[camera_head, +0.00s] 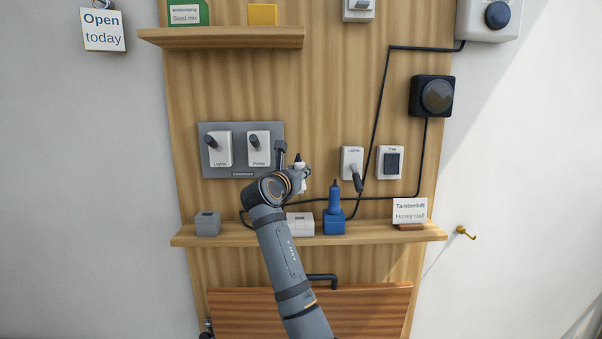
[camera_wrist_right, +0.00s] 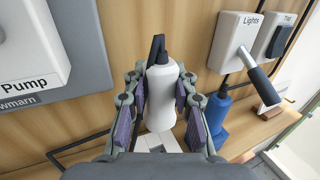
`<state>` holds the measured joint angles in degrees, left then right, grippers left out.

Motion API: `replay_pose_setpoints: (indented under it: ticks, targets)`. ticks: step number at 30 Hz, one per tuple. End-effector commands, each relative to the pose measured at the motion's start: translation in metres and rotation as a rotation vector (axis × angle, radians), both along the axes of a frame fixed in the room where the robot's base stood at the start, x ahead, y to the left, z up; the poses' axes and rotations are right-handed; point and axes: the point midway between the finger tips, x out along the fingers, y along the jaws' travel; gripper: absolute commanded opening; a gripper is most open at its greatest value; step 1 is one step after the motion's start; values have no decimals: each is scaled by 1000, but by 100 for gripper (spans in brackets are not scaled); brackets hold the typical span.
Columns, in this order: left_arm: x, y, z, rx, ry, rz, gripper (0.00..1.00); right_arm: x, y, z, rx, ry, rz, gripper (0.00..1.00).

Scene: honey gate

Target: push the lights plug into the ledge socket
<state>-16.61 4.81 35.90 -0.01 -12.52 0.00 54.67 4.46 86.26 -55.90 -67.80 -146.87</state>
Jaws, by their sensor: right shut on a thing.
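My right gripper (camera_wrist_right: 160,86) is shut on a white plug (camera_wrist_right: 163,98), one finger on each side of it. The plug is upright, with a dark cord end at its top. A white ledge socket (camera_wrist_right: 158,142) shows below the plug in the wrist view; whether they touch cannot be told. In the head view the right gripper (camera_head: 294,178) is above the white socket (camera_head: 300,223) and partly hides the plug (camera_head: 302,176). My left gripper is not in view.
On the ledge (camera_head: 375,234), a blue plug (camera_head: 334,200) stands in a blue socket (camera_head: 334,224) just right of the white one. A grey socket (camera_head: 208,223) is at left. A Lights switch (camera_head: 349,158) and a card (camera_head: 409,209) are at right; a dark cable runs behind.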

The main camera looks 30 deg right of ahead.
Motion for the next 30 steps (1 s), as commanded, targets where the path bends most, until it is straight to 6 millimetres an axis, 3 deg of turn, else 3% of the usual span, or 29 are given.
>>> replay_pose_setpoints:
  ticks: [6,21,30]
  targets:
    - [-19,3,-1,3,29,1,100,1,-1,-1,2,2,-36,0]
    - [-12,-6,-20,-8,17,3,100,1,-1,-49,1,3,-34,0]
    - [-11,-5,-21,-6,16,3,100,1,-1,-56,1,0,-33,0]
